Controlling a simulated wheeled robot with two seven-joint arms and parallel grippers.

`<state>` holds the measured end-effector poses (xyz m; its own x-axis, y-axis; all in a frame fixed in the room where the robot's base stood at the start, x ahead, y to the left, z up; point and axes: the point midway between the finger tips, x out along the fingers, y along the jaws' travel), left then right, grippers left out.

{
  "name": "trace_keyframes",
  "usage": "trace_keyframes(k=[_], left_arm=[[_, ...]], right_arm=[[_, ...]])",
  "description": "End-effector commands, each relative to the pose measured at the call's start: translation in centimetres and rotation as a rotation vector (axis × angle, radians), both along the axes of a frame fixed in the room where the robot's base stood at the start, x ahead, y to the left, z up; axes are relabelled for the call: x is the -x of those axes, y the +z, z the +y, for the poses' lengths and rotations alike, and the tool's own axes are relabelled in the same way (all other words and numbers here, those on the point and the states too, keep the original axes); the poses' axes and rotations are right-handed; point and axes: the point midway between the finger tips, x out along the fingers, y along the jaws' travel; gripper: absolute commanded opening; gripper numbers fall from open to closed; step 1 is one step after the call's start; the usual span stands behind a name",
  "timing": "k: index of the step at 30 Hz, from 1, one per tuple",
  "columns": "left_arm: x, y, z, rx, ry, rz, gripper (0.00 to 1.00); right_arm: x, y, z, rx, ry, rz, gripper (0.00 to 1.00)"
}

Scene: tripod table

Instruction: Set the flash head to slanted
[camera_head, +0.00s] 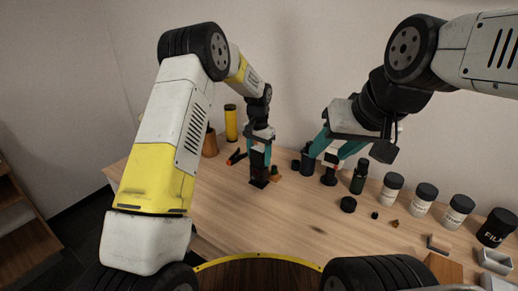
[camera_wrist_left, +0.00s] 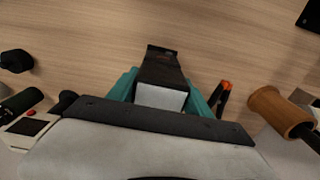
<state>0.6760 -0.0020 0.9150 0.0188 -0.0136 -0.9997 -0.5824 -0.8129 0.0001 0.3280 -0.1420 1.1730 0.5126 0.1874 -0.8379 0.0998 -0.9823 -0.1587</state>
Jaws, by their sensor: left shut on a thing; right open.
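The flash (camera_head: 257,164) is a dark upright block on the wooden table, with a black foot at its bottom. My left gripper (camera_head: 260,150) has its teal fingers on either side of it and is shut on it. In the left wrist view the flash (camera_wrist_left: 162,68) shows a black body and a pale face between the fingers of my left gripper (camera_wrist_left: 161,98). I cannot tell the exact tilt of its head. My right gripper (camera_head: 337,148) is open, its teal fingers apart above the back of the table, near a small black-and-white device (camera_head: 330,160).
A dark bottle (camera_head: 359,178) and several white black-lidded jars (camera_head: 391,190) stand to the right. The table's front middle (camera_head: 285,225) is mostly clear.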

Motion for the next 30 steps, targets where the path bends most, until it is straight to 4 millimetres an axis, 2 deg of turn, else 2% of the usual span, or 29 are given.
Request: trace_keyframes(k=[30], left_arm=[[1.9,-0.6,1.4,0.399,0.004,-0.554,0.18]], right_arm=[[0.0,0.0,0.0,0.000,0.000,0.000,0.47]])
